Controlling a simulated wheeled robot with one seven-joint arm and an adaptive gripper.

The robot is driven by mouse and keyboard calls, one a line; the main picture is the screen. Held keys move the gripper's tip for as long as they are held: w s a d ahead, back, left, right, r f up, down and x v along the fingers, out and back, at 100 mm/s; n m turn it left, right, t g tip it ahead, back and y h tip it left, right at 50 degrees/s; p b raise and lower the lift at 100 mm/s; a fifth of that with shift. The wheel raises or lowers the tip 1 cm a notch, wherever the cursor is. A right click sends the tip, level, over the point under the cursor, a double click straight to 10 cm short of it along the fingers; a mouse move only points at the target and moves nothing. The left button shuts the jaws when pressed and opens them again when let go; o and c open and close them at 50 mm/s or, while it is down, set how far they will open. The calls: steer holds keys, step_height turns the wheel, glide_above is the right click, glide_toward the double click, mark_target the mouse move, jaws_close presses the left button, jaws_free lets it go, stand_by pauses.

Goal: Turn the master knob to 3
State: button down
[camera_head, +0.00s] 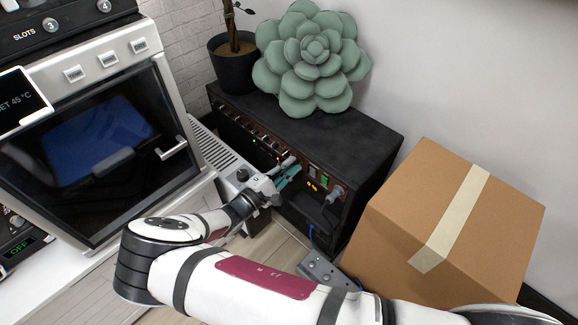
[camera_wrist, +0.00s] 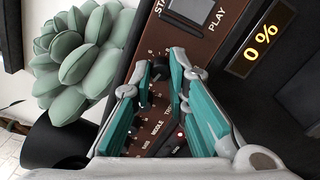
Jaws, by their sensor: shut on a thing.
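The amplifier (camera_head: 352,132) is a black box with a brown panel and a row of small dark knobs on its front. My gripper (camera_head: 290,168) reaches its front panel; its teal fingers point at the knob row. In the wrist view the fingertips (camera_wrist: 162,70) are shut on a dark knob (camera_wrist: 160,74) at the end of the row, past the BASS, MIDDLE and TREBLE labels. The fingers hide most of this knob, and its own label and pointer cannot be read.
A green succulent cushion (camera_head: 312,55) and a potted plant (camera_head: 234,68) stand on the amplifier. A cardboard box (camera_head: 440,235) stands close on the right. A glass-fronted machine (camera_head: 95,130) is on the left. A grey vented device (camera_head: 215,155) sits beside the amplifier.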

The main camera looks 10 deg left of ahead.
steer(key=shift+f+m, duration=0.15)
steer(key=shift+m, duration=1.25)
steer(key=c, duration=1.8)
jaws_free()
steer(key=v, duration=1.2)
steer(key=shift+s, duration=0.1)
steer(key=shift+m, duration=0.3)
